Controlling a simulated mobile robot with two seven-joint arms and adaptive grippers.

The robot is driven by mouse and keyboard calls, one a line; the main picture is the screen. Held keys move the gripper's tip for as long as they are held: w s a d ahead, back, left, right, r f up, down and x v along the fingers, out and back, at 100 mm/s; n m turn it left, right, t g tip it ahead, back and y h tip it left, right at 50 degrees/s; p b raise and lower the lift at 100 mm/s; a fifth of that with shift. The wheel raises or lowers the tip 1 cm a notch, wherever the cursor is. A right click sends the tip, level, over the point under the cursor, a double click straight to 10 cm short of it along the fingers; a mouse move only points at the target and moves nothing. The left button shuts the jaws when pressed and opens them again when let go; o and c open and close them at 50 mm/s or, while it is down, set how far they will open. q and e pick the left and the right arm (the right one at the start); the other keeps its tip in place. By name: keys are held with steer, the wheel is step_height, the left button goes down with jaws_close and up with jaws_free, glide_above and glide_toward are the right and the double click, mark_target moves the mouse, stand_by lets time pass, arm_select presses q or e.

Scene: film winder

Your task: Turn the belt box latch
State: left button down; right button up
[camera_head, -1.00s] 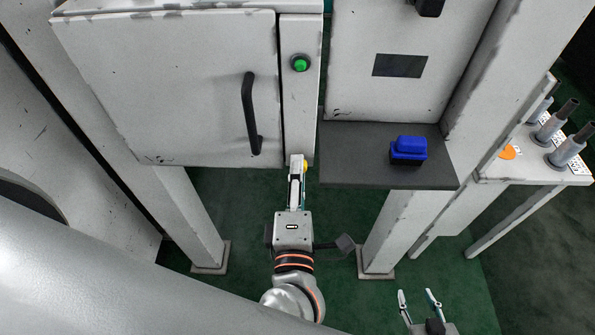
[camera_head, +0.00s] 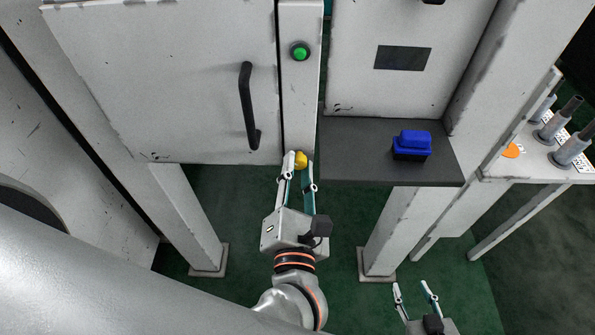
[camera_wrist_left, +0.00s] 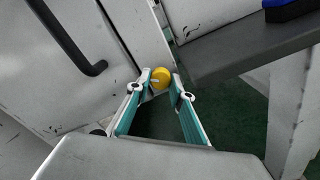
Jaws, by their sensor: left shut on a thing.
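The belt box latch is a yellow knob (camera_head: 300,160) at the lower end of the narrow white panel, right of the white door. It also shows in the left wrist view (camera_wrist_left: 160,77). My left gripper (camera_head: 301,166) is shut on the knob, with one finger on each side of it. In the left wrist view the left gripper's fingertips (camera_wrist_left: 161,82) flank the knob, and a small pale mark shows on its face. My right gripper (camera_head: 415,288) is open and empty at the bottom, low and away from the latch.
The white door (camera_head: 170,80) has a black handle (camera_head: 249,105). A green button (camera_head: 299,51) sits above the latch. A dark shelf (camera_head: 365,160) with a blue block (camera_head: 412,143) juts out right of the latch. White legs (camera_head: 187,215) stand below the box.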

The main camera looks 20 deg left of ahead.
arm_select(q)
steer(key=shift+n, duration=0.4)
arm_select(e)
steer(key=shift+d+f, duration=0.1)
steer(key=shift+f, duration=0.1)
arm_select(q)
steer(key=shift+r, duration=0.1)
arm_select(e)
steer(key=shift+d+f, duration=0.1)
steer(key=shift+f, duration=0.2)
steer(key=shift+s+f, duration=0.1)
arm_select(q)
steer(key=c, duration=1.8)
jaws_free()
steer(key=shift+w, duration=0.1)
arm_select(e)
steer(key=shift+d, duration=0.15)
steer(key=shift+r, duration=0.2)
